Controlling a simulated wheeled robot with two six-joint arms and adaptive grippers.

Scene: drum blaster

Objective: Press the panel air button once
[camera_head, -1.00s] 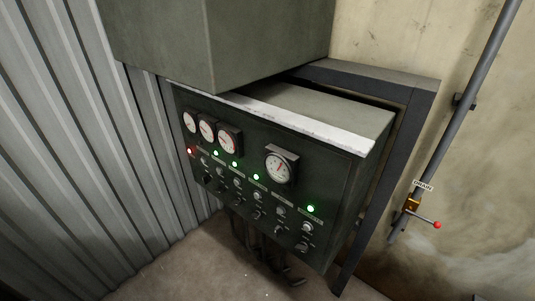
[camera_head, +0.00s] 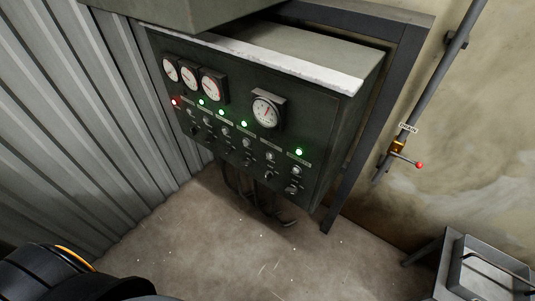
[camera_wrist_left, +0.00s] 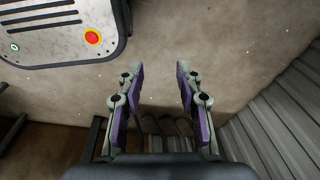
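The dark green control panel (camera_head: 240,110) stands against the corrugated wall in the head view. It carries round gauges, one red lamp (camera_head: 177,101), several lit green lamps (camera_head: 299,152) and rows of small grey buttons and knobs (camera_head: 296,171). Its labels are too small to read, so I cannot tell which control is the air button. My left gripper (camera_wrist_left: 160,80) is open and empty in the left wrist view, with floor beyond its fingers. That view does not show the panel's controls. My right gripper is in neither view.
A pipe valve with a red-tipped lever (camera_head: 407,158) is on the right wall. A metal tray on a stand (camera_head: 492,266) is at lower right. The left wrist view shows a grey plate with a red button (camera_wrist_left: 93,37). The floor (camera_head: 240,250) before the panel looks clear.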

